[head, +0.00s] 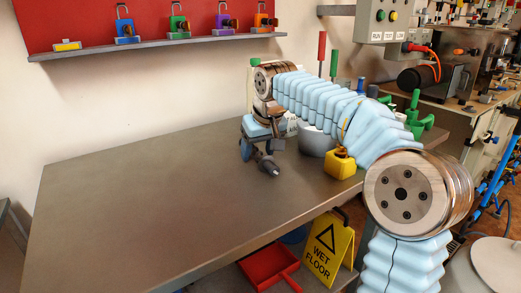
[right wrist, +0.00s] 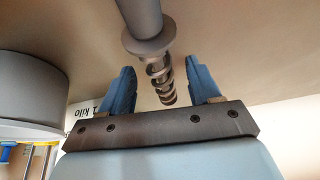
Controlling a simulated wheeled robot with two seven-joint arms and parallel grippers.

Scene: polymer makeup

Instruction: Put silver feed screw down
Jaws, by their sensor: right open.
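The silver feed screw (head: 269,166) is a dark grey metal shaft with a collar and spiral flights, on the table near its far right part. In the right wrist view the feed screw (right wrist: 157,66) runs between the two blue fingers, with a visible gap on each side. My right gripper (right wrist: 161,88) is open around the screw's spiral end; in the head view the gripper (head: 258,148) reaches down over the table. Whether the screw touches the tabletop is hard to tell. My left gripper is not in view.
A grey cylindrical vessel (head: 313,144) and a yellow block (head: 340,164) stand right of the screw, under my arm; the vessel is also in the right wrist view (right wrist: 32,88). Green-handled things (head: 415,115) stand behind. The left tabletop (head: 140,190) is clear. A wet floor sign (head: 328,250) stands below.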

